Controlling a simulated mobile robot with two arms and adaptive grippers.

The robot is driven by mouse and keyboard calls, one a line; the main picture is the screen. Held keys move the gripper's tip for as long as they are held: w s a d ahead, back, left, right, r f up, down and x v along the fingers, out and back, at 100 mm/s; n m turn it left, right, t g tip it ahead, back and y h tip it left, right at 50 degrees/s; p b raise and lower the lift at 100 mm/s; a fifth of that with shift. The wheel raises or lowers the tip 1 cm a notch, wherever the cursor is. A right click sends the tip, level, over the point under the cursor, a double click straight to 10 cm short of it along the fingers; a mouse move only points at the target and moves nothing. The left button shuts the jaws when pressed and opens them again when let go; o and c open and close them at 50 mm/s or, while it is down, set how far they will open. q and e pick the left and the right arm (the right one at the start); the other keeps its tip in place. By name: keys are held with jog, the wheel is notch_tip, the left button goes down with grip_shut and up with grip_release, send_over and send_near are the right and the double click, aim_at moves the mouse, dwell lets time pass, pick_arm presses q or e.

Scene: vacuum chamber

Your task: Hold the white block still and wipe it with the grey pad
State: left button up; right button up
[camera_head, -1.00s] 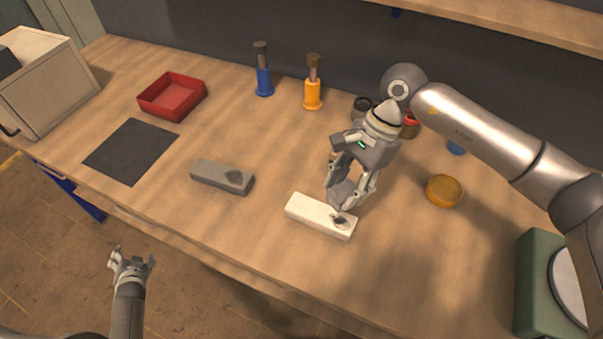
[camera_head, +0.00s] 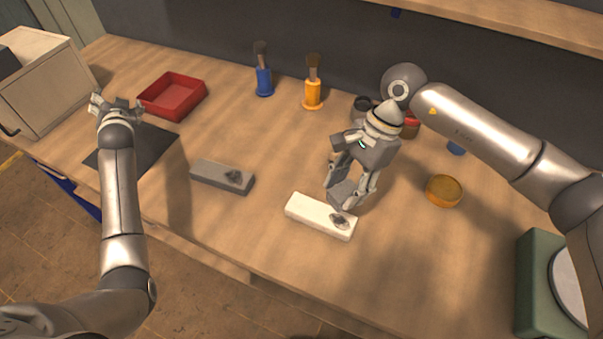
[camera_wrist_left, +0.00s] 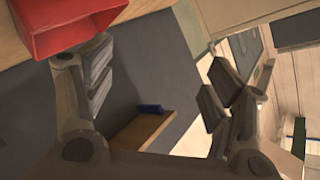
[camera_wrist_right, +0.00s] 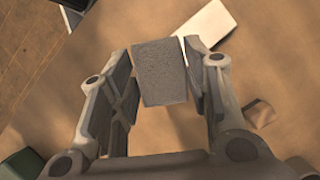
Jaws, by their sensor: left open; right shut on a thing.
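The white block (camera_head: 310,214) lies on the table near the front edge, with a dark smudge at its right end. My right gripper (camera_head: 352,192) is shut on the grey pad (camera_wrist_right: 160,75), just behind the block's right part. Whether the pad touches the block is unclear. The white block also shows past the pad in the right wrist view (camera_wrist_right: 212,24). My left gripper (camera_head: 117,108) is open and empty above the dark mat (camera_head: 150,147), far left of the white block. Its open fingers show in the left wrist view (camera_wrist_left: 155,90).
A dark grey block (camera_head: 212,175) with a smudge lies left of the white block. A red tray (camera_head: 160,104), a blue holder (camera_head: 264,82) and an orange holder (camera_head: 312,95) stand behind. A round yellow-brown container (camera_head: 444,191) is at right.

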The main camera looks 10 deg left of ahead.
pick_arm(q)
jog(key=w+d+r+m+t+h, duration=0.1)
jog(key=w+d+r+m+h, duration=0.2)
jog(key=d, duration=0.6)
jog(key=w+d+r+m+h, duration=0.1)
jog(key=w+d+r+h, duration=0.3)
jog(key=d, duration=0.6)
jog(key=d+m+g+h, duration=0.35)
jog(key=d+m, duration=0.25)
jog(key=d, duration=1.3)
jog(key=s+d+f+m+g+h, duration=0.2)
jog(key=s+d+m, duration=0.15)
jog(key=d, duration=0.45)
jog(key=m+g+y, duration=0.4)
jog(key=m+g, duration=0.4)
send_near(301, 205)
notch_tip(301, 205, down, 10)
jog(key=shift+s+f, duration=0.1)
jog(key=shift+f, duration=0.1)
